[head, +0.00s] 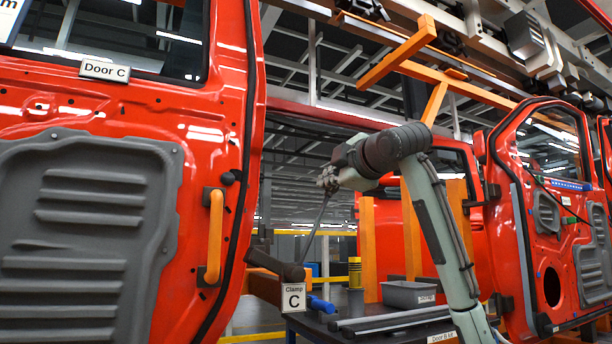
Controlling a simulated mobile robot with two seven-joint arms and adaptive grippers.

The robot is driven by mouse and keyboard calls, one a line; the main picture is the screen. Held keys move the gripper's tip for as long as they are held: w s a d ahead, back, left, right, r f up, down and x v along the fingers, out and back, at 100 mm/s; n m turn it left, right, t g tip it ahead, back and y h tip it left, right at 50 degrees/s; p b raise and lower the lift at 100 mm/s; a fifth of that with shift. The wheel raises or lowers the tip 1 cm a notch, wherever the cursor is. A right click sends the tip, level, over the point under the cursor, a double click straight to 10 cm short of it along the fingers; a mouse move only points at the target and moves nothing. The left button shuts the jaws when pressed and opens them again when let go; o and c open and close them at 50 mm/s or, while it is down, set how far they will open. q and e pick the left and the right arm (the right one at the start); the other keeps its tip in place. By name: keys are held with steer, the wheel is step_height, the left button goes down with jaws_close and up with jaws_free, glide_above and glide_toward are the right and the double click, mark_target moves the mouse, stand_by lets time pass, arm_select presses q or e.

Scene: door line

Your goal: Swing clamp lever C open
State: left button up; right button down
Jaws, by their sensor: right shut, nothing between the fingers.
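My left gripper is not in view.
An orange handle (214,235) stands out from Door C near its edge. Below my right arm, a dark table carries a grey bin (408,293), a yellow-and-black cylinder (355,273) and dark bars (395,319). Another red door (555,215) hangs at the right. Orange beams (400,55) cross overhead.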

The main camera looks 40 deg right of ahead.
arm_select(q)
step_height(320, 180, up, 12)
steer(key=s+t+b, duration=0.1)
steer(key=b, duration=0.4)
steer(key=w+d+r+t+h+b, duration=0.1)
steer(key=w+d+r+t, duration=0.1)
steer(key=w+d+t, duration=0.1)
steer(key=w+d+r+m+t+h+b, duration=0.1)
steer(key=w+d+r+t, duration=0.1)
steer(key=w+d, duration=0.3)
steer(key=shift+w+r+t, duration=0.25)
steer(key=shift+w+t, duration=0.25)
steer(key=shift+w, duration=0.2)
arm_select(e)
steer(key=s+d+f+m, duration=0.2)
steer(key=d+f+m, duration=0.8)
steer(key=d+f, duration=0.1)
steer(key=shift+s+d+f, duration=0.25)
steer(key=shift+s+d, duration=0.15)
steer(key=shift+d, duration=0.1)
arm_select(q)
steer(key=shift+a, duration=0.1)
